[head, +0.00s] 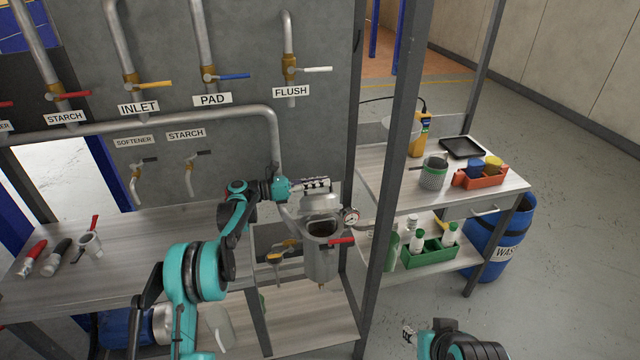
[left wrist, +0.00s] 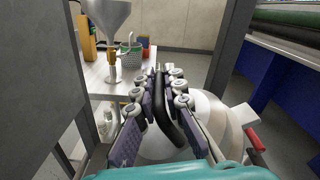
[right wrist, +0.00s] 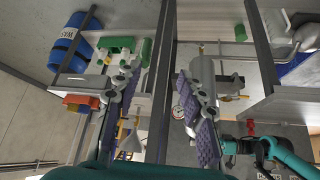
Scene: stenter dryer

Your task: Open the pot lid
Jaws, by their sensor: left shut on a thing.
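The grey metal pot (head: 321,262) hangs at the end of the bench, with a red-handled valve on its side. Its dark mouth shows, and the pale lid (head: 321,204) stands raised above the back of the mouth. My left gripper (head: 316,184) is at the lid. In the left wrist view its fingers (left wrist: 165,85) are shut on the black curved lid handle (left wrist: 164,112), with the pale lid (left wrist: 208,118) behind. My right gripper (head: 408,334) is low at the front, apart from the pot. In the right wrist view its fingers (right wrist: 158,85) are spread and empty.
A dark upright post (head: 392,170) stands just right of the pot. A pressure gauge (head: 350,216) sits beside the pot's rim. A side table (head: 395,190) holds a mesh cup, an orange bin and a tray. Valve pipes (head: 208,50) line the panel behind.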

